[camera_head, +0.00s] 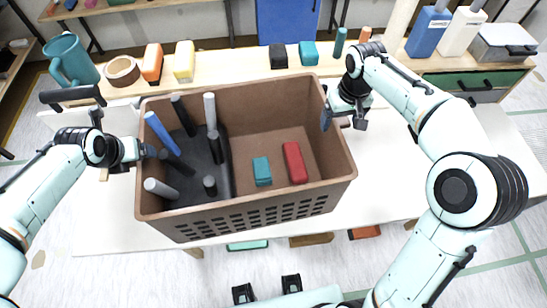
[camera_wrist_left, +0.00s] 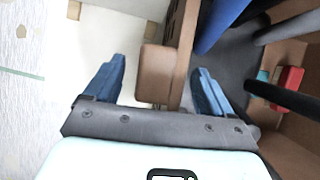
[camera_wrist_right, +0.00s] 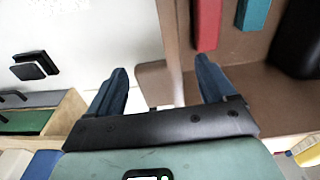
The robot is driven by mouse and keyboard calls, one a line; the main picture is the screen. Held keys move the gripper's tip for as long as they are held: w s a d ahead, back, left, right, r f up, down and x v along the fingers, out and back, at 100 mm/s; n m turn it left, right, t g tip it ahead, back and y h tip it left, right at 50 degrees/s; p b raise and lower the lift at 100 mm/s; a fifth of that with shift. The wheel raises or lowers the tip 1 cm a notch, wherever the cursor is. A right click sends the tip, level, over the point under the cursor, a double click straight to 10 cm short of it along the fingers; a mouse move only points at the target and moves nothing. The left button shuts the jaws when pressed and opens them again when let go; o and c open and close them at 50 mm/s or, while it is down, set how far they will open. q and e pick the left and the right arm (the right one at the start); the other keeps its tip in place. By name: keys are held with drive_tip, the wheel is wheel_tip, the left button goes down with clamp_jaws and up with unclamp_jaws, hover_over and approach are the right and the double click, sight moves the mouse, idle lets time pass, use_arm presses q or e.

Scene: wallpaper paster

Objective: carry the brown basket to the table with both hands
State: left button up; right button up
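The brown basket (camera_head: 249,212) is over the white table (camera_head: 108,215) in the head view; I cannot tell if its base touches the top. It holds a grey divided insert, several upright tubes, a red block (camera_head: 295,163) and a teal block (camera_head: 262,171). My left gripper (camera_head: 146,151) is at its left wall. In the left wrist view its blue fingers stand apart around a brown side handle (camera_wrist_left: 154,88), one finger inside the wall. My right gripper (camera_head: 338,112) is at the right wall, fingers apart around the other handle (camera_wrist_right: 153,84). Gaps show beside both handles.
A wooden shelf behind holds a teal mug (camera_head: 70,60), a tape roll (camera_head: 122,71), and orange and yellow blocks. Bottles (camera_head: 428,30) and a green drawer (camera_head: 478,84) stand at the back right. White table surface is clear left and right of the basket.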

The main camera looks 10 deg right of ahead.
idle(0.4)
drive_tip(key=shift+r, duration=0.2)
use_arm(q)
drive_tip(key=v, duration=1.2)
use_arm(e)
wheel_tip(320, 180, up, 12)
drive_tip(key=s, duration=0.1)
drive_tip(key=shift+f, duration=0.15)
